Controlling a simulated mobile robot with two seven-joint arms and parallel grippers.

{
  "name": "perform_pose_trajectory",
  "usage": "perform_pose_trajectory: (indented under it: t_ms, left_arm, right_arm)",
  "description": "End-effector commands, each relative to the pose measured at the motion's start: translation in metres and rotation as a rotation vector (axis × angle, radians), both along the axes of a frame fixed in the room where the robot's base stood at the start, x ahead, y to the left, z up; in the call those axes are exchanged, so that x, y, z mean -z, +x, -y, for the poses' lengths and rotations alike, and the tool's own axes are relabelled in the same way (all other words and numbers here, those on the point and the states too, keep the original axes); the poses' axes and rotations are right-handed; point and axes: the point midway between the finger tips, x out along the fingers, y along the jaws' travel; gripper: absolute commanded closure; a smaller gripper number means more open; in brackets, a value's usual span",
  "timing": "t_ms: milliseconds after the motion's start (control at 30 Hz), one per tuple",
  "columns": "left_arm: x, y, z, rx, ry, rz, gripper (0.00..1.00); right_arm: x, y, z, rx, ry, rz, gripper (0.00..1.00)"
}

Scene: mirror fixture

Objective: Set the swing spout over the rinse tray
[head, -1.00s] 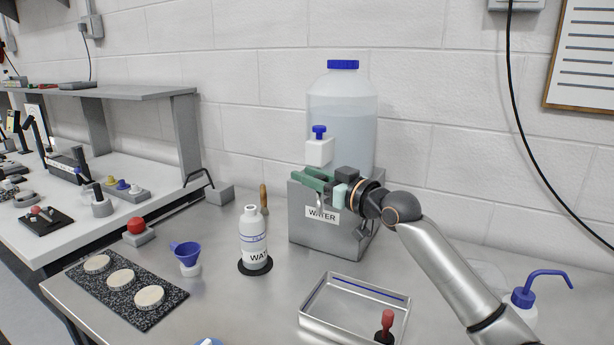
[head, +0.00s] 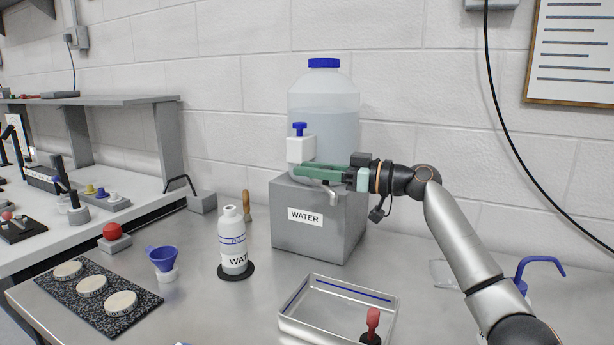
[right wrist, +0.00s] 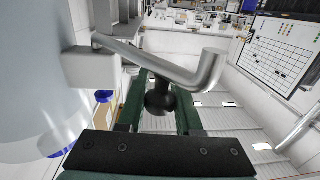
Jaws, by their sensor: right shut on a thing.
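The swing spout (head: 333,195) is a grey bent metal pipe on the white tap block (head: 300,149) of the water tank. Its outer end bends down in front of the grey stand. In the right wrist view the spout (right wrist: 180,68) crosses above the green fingers. My right gripper (head: 300,171) is just below the tap, its fingers pointing left. The wrist view shows a black ball knob (right wrist: 160,98) between its fingers. The rinse tray (head: 338,335), a shallow metal tray, stands on the bench in front of the stand, lower than the spout. My left gripper is out of view.
A red-handled tool (head: 373,322) stands at the tray's right front. A white water bottle (head: 232,245) on a black disc and a blue funnel (head: 163,257) stand left. A blue-topped wash bottle (head: 522,285) is behind my right arm. The tank (head: 323,105) sits on the grey stand (head: 340,240).

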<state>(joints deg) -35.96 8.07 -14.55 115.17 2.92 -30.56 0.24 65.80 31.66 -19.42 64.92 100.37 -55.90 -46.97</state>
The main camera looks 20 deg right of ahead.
Motion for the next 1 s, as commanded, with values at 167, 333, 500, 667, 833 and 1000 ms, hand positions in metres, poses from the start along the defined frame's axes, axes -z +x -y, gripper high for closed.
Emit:
perform_pose_trajectory:
  t_ms: [167,333,500,667,833,1000]
  left_arm:
    - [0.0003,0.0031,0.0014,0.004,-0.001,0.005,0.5]
    - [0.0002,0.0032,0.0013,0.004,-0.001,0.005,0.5]
    - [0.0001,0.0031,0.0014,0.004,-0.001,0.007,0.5]
    - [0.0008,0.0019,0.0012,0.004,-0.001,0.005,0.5]
    - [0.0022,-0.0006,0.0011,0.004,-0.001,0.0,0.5]
    - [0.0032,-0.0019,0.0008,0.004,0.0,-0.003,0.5]
  right_arm:
    - [0.0022,-0.0001,0.0016,-0.022,-0.003,-0.005,1.0]
    - [0.0019,-0.0002,0.0023,-0.025,-0.003,-0.004,1.0]
    - [0.0019,-0.0001,0.0027,-0.023,-0.003,-0.004,1.0]
    - [0.0018,0.0,0.0029,-0.022,-0.003,-0.004,0.55]
    - [0.0012,-0.0001,0.0027,-0.022,-0.002,-0.003,0.37]
    - [0.0008,-0.0002,0.0025,-0.023,-0.002,-0.003,0.37]
